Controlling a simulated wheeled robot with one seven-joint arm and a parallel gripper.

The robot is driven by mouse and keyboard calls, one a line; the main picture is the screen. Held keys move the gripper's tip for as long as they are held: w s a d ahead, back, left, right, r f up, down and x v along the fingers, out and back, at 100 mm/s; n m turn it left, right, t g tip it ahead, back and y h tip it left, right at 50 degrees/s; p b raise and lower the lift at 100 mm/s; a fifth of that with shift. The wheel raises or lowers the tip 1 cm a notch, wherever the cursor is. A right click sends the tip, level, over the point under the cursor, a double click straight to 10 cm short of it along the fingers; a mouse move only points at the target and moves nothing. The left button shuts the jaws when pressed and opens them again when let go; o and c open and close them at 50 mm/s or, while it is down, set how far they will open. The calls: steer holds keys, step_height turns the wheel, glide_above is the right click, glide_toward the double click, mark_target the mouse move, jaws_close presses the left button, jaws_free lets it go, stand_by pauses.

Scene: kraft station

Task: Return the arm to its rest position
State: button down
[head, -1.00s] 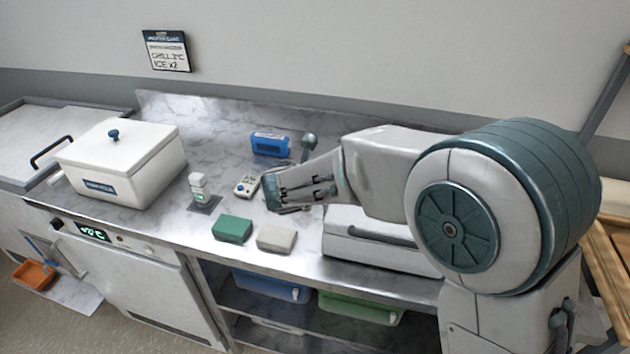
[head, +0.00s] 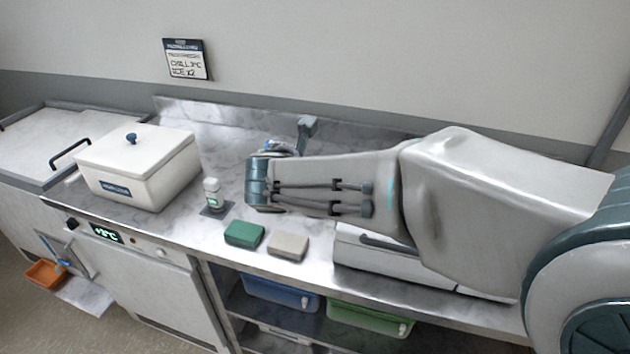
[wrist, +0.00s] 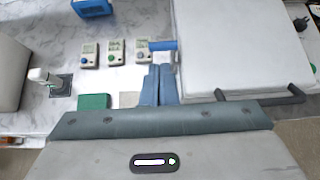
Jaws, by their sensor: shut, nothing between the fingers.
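My arm stretches in from the right in the head view, above the steel counter (head: 225,258). Its wrist end hangs over the counter's middle, to the right of a small white bottle (head: 211,192). In the wrist view my gripper (wrist: 161,70) is shut, its two fingers together with nothing between them. The fingertips are hidden in the head view. Several handheld meters (wrist: 115,50) lie ahead of the fingers.
A white lidded box (head: 137,168) with a blue knob stands at the left. A white case (wrist: 240,50) with a dark handle is right of the fingers in the wrist view. Blue (head: 280,292) and green (head: 368,316) bins sit on the shelf below. A wall sign (head: 186,60) hangs behind.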

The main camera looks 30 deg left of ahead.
steer(key=d+f+m+g+h, duration=0.1)
steer(key=d+m+g+h, duration=0.3)
steer(key=d+m, duration=2)
steer(key=s+d+f+m+g+y, duration=0.2)
steer(key=s+d+f+m+g, duration=0.1)
steer(key=s+d+m, duration=0.9)
steer(key=d+f+m, duration=0.1)
steer(key=d, duration=0.3)
steer(key=shift+s+m, duration=0.4)
